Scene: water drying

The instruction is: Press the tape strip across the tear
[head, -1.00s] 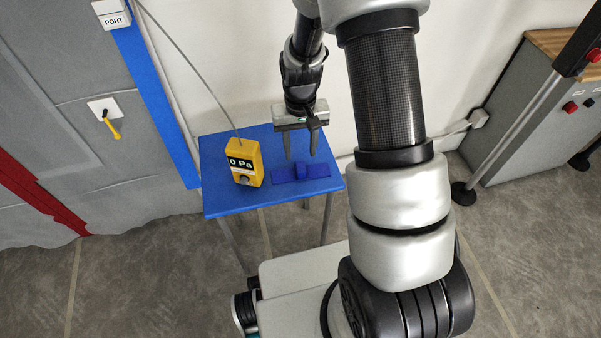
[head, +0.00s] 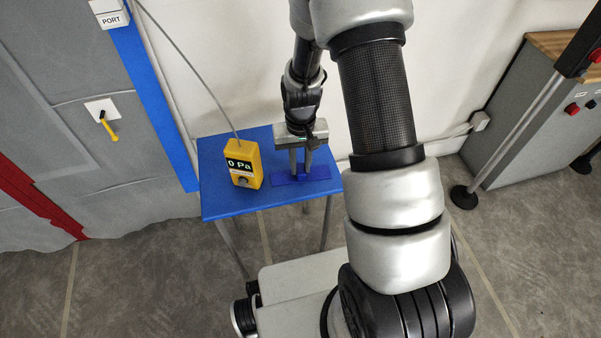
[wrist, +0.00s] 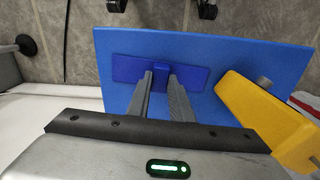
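The tape strip (head: 318,178) is a flat dark blue strip with a raised tab in its middle, lying on the blue table. It also shows in the wrist view (wrist: 196,75). My gripper (head: 300,174) points down over the strip. In the wrist view its two fingertips (wrist: 160,76) flank the tab, with a gap about as wide as the tab, so it appears shut on it. The strip still lies flat on the tabletop. I cannot make out a tear on the grey sheeting (head: 65,115) at the left.
A yellow gauge (head: 244,164) reading 0 Pa stands on the blue table (head: 228,205), left of the strip, with a cable rising from it. A white plate with a yellow handle (head: 108,125) is on the sheeting. A grey cabinet (head: 545,110) stands at the right.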

